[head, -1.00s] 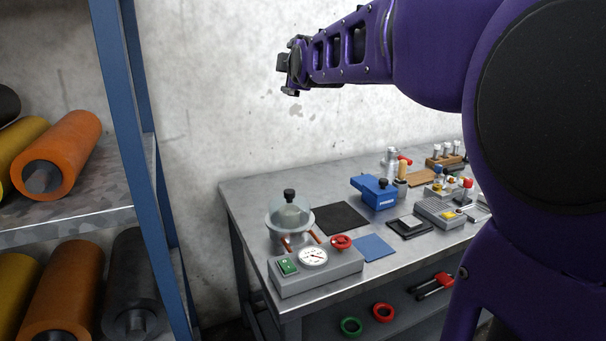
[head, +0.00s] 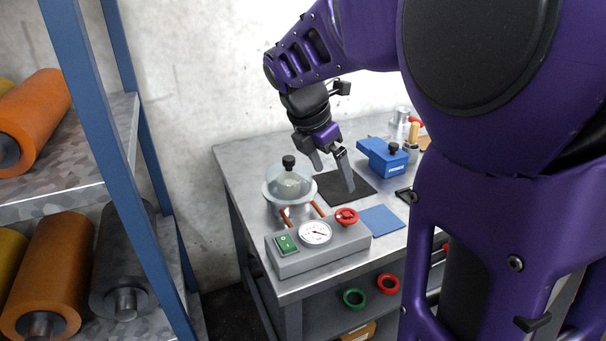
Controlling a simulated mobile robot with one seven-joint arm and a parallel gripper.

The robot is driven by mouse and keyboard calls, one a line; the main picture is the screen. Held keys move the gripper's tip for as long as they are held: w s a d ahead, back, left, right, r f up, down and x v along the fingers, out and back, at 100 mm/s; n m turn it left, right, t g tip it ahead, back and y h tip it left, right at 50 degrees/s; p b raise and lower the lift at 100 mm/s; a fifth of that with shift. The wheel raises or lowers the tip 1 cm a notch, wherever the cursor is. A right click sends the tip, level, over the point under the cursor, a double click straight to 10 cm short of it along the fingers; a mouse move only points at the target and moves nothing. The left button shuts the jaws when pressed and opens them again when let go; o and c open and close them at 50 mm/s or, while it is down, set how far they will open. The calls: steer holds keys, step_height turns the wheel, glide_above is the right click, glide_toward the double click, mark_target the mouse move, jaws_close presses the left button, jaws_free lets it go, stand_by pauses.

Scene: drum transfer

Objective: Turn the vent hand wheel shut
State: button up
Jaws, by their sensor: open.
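The red vent hand wheel (head: 346,217) sits on top of the right end of a grey control box (head: 320,250) near the table's front left corner. The box also carries a round white gauge (head: 315,233) and a green switch (head: 286,243). My gripper (head: 334,183) points down with its fingers apart and empty. In the picture it is above the wheel, over the black mat, and apart from the wheel. A glass dome vessel (head: 289,183) with a black knob stands behind the box, joined by copper-coloured pipes. How far the wheel is turned I cannot tell.
A black mat (head: 365,187) and a blue mat (head: 382,220) lie on the table. A blue box (head: 384,157) stands behind right. Green (head: 354,298) and red (head: 388,284) rings are on the lower shelf. A blue-framed rack (head: 125,165) with rolls stands at the left.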

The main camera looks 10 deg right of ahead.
mark_target(347, 213)
steer(key=b+x, duration=0.3)
steer(key=x, duration=1.2)
steer(key=shift+f, duration=0.25)
steer(key=c, duration=1.4)
steer(key=shift+o, duration=0.2)
